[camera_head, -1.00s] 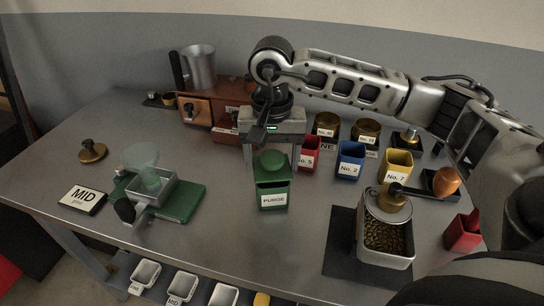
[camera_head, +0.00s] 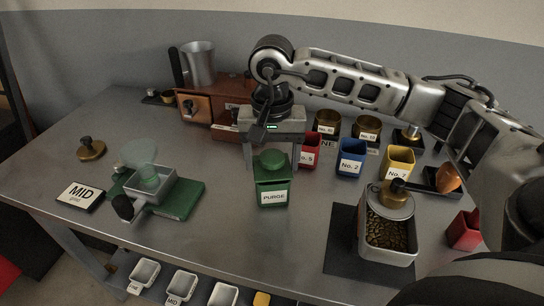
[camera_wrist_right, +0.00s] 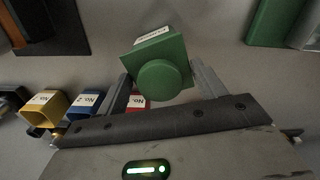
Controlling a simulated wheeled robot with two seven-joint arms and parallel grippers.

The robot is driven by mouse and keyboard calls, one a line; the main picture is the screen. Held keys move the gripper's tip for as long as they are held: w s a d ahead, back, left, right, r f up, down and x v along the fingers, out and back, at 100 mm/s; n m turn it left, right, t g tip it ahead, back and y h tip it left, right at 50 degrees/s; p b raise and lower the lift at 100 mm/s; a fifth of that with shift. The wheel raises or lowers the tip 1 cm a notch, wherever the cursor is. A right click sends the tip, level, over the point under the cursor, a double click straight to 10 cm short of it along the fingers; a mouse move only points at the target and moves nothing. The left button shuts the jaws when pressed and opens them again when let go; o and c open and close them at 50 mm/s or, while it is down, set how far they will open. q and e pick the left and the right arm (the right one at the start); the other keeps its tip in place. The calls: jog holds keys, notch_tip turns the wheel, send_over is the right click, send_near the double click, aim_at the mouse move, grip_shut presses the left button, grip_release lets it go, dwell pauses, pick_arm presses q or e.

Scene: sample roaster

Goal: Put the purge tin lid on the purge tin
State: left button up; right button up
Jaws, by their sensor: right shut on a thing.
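The purge tin (camera_head: 273,196) is a green square tin with a white PURGE label, upright near the middle of the table. The green purge tin lid (camera_head: 272,163), square with a round knob, sits over its mouth. No clear gap shows between them, but I cannot tell if it is fully seated. My right gripper (camera_head: 272,150) points down from above, shut on the lid with a finger on either side. In the right wrist view the lid (camera_wrist_right: 160,80) lies between the fingertips, hiding most of the tin. My left gripper is not in view.
A red tin (camera_head: 309,153), a blue No. 2 tin (camera_head: 351,160) and a yellow tin (camera_head: 398,162) stand to the right. A metal container of beans (camera_head: 388,234) is at front right. A green-based scale (camera_head: 185,199) stands left. Bare table lies in front of the purge tin.

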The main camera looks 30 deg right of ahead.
jog(key=shift+f+b, duration=0.2)
jog(key=shift+b, duration=0.4)
dwell(1.0)
jog(key=shift+s+a+f, duration=0.15)
jog(key=shift+a+f, duration=0.05)
dwell(0.4)
jog(key=shift+s+a+f+b, duration=0.1)
jog(key=shift+f+b, duration=0.3)
jog(key=shift+b, duration=0.5)
jog(key=o, duration=1)
notch_tip(320, 180, up, 8)
jog(key=p, duration=0.5)
jog(key=shift+r+p, duration=0.25)
jog(key=shift+p, duration=0.1)
jog(key=shift+r, duration=0.3)
jog(key=shift+d, duration=0.2)
